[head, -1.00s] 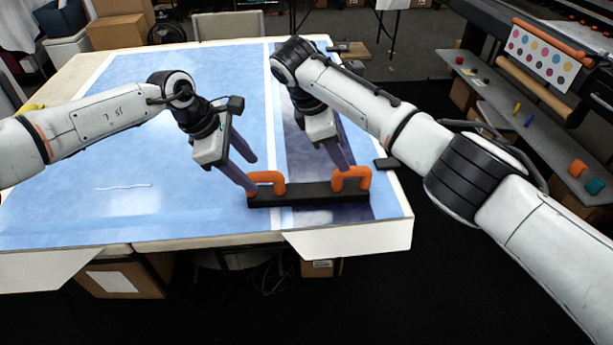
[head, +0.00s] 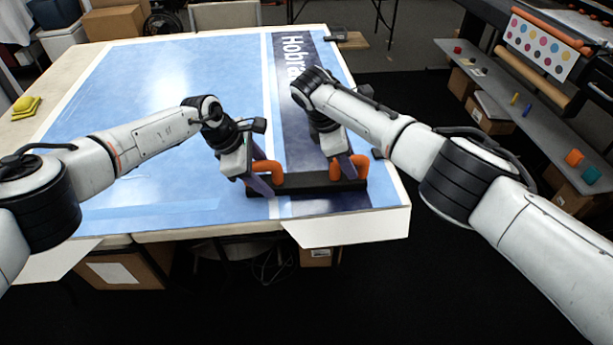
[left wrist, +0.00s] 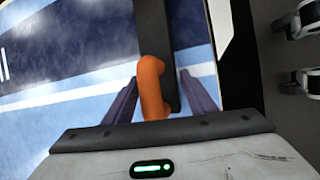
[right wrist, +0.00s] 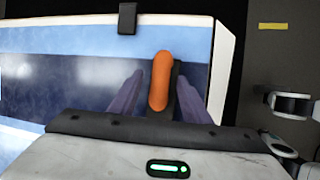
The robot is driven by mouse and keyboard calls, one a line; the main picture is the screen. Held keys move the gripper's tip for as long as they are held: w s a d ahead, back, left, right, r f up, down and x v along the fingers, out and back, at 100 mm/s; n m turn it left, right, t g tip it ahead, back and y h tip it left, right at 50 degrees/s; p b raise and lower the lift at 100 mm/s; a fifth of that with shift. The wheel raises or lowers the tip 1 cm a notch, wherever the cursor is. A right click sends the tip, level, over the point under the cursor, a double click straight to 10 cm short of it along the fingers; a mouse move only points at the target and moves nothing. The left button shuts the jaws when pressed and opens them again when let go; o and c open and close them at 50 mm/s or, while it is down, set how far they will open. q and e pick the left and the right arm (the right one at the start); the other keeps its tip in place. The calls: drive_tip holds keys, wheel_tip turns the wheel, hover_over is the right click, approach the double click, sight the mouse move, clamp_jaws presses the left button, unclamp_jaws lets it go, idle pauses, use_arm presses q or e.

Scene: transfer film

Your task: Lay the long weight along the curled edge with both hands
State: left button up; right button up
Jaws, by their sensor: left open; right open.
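The long weight (head: 308,186) is a black bar with two orange handles, lying on the blue printed film (head: 150,130) near the table's front edge. My left gripper (head: 262,184) is open at the left orange handle (head: 266,173). In the left wrist view the handle (left wrist: 151,85) stands between the two spread fingers (left wrist: 160,98). My right gripper (head: 347,168) is open at the right handle (head: 359,167). In the right wrist view that handle (right wrist: 160,80) stands between its open fingers (right wrist: 155,95). I cannot make out a curl in the film's edge under the bar.
A white flap (head: 350,227) hangs at the table's front right. A yellow item (head: 26,106) lies at the table's left edge. A small dark block (head: 377,153) sits at the right edge. A grey shelf (head: 520,110) with small items stands at right.

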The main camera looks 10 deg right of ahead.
use_arm(q)
drive_tip(key=shift+x, duration=0.75)
use_arm(e)
drive_tip(key=shift+w+d+f, duration=0.1)
drive_tip(key=shift+d+f, duration=0.15)
drive_tip(key=shift+f, duration=0.4)
use_arm(q)
drive_tip(key=shift+c, duration=0.2)
drive_tip(key=c, duration=1.1)
use_arm(e)
clamp_jaws()
use_arm(q)
clamp_jaws()
drive_tip(key=shift+w+r, duration=0.15)
drive_tip(key=shift+r, duration=0.15)
use_arm(e)
drive_tip(key=shift+w+r, duration=0.2)
drive_tip(key=shift+r, duration=0.05)
